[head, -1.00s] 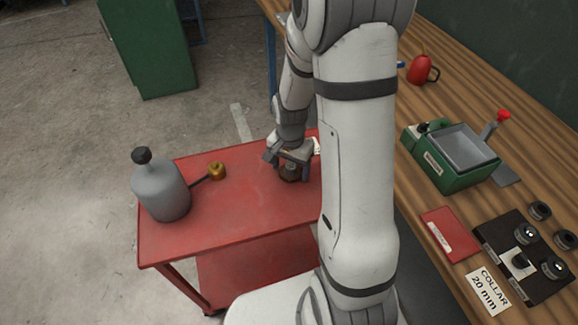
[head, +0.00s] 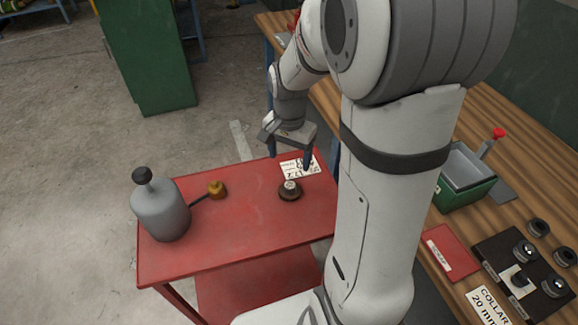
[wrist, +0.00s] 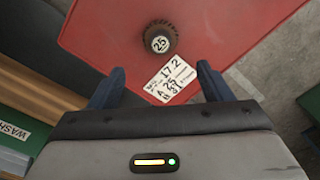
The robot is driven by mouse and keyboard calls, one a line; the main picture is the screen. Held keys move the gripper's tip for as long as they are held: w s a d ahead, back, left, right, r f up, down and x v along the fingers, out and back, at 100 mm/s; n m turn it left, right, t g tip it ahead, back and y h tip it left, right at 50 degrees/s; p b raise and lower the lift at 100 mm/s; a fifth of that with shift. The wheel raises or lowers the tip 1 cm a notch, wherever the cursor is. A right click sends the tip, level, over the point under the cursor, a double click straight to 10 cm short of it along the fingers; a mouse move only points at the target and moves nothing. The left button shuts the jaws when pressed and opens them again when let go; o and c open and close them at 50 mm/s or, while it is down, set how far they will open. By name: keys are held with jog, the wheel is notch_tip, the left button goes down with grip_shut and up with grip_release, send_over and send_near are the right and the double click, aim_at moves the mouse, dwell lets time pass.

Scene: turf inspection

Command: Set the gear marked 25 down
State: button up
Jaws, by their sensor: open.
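The gear marked 25 (head: 290,191) is a dark brown toothed piece with a pale top label. It sits on the red cart top (head: 240,235), and its 25 reads clearly in the wrist view (wrist: 160,40). My gripper (head: 290,158) is open and empty above the far part of the cart, apart from the gear. In the wrist view the gear lies ahead of and beyond the two blue fingers (wrist: 160,88). A white printed card (head: 299,166) lies on the cart just beyond the gear; it shows between the fingertips in the wrist view (wrist: 170,79).
The wooden bench at right holds a green tank (head: 466,180), a red booklet (head: 450,252) and a dark collar holder (head: 497,247). The cart's front middle is clear.

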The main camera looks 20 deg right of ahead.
jog(key=s+a+r+n+t, duration=0.1)
jog(key=s+a+r+n, duration=0.1)
jog(key=s+r+n, duration=0.2)
jog(key=s+a+r+n+t, duration=0.1)
jog(key=s+r+n, duration=0.3)
jog(key=s, duration=0.6)
jog(key=shift+a+n+t, duration=0.3)
jog(key=shift+a+n, duration=0.05)
jog(key=shift+n, duration=0.35)
